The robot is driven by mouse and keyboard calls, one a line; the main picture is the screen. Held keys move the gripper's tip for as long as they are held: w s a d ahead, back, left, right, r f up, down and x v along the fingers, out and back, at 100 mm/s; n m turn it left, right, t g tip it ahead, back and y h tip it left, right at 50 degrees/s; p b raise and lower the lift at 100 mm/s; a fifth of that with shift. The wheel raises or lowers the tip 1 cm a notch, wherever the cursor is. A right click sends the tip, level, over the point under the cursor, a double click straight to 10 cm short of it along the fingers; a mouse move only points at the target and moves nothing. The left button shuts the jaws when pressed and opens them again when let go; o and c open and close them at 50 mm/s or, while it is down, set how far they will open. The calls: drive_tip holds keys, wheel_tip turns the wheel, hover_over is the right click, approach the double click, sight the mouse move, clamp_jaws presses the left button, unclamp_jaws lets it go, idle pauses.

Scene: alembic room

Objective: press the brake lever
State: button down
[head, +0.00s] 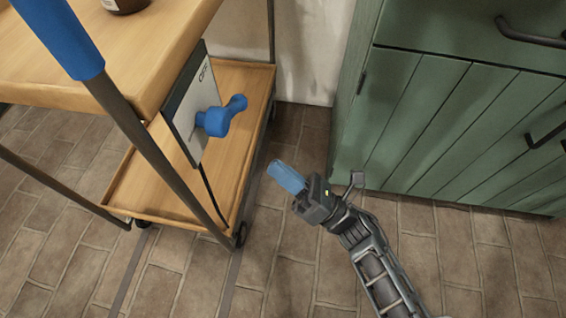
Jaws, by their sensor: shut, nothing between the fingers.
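The brake lever is the blue knob-like lever (222,117) on a pale plate (184,108) fixed to the side of the wooden cart (75,80). Lettering that looks like "OFF" shows near the plate's top. The lever's free end points right, slightly up. My gripper (284,174) has blue fingers, shut and empty. It is in the open space to the right of the cart, below and right of the lever in the picture, and does not touch it.
The cart has a lower wooden shelf (253,92), dark metal posts, a blue handle grip (62,36) and small wheels (240,234). A green cabinet (435,125) with dark handles stands at the right. Brown tiled floor (275,262) lies clear between them.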

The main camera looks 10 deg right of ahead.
sight(241, 108)
drive_tip(key=w+a+r, duration=0.5)
drive_tip(key=w+r, duration=0.1)
drive_tip(key=r, duration=0.1)
drive_tip(key=shift+w+f+n+b, duration=0.15)
drive_tip(key=shift+n+b, duration=0.15)
drive_tip(key=shift+b, duration=0.15)
drive_tip(key=shift+w+d+r+n+g+y+b, duration=0.1)
drive_tip(key=shift+w+r+n+g+y+b, duration=0.15)
drive_tip(key=shift+n+b, duration=0.25)
drive_tip(key=shift+w+d+r+n+g+y+b, duration=0.1)
drive_tip(key=shift+n+g+y+b, duration=0.15)
drive_tip(key=shift+n+y+b, duration=0.2)
drive_tip(key=shift+w+d+r+b, duration=0.15)
drive_tip(key=shift+w+r+b, duration=0.35)
drive_tip(key=shift+b, duration=0.2)
drive_tip(key=shift+w+d+r, duration=0.1)
drive_tip(key=shift+w+r, duration=0.15)
drive_tip(key=shift+r, duration=0.65)
drive_tip(key=shift+w+d+r, duration=0.1)
drive_tip(key=shift+w+r, duration=0.15)
drive_tip(key=shift+r, duration=0.7)
drive_tip(key=shift+w+d+r, duration=0.1)
drive_tip(key=shift+w+r, duration=0.15)
drive_tip(key=shift+r, duration=0.65)
drive_tip(key=shift+r, duration=0.1)
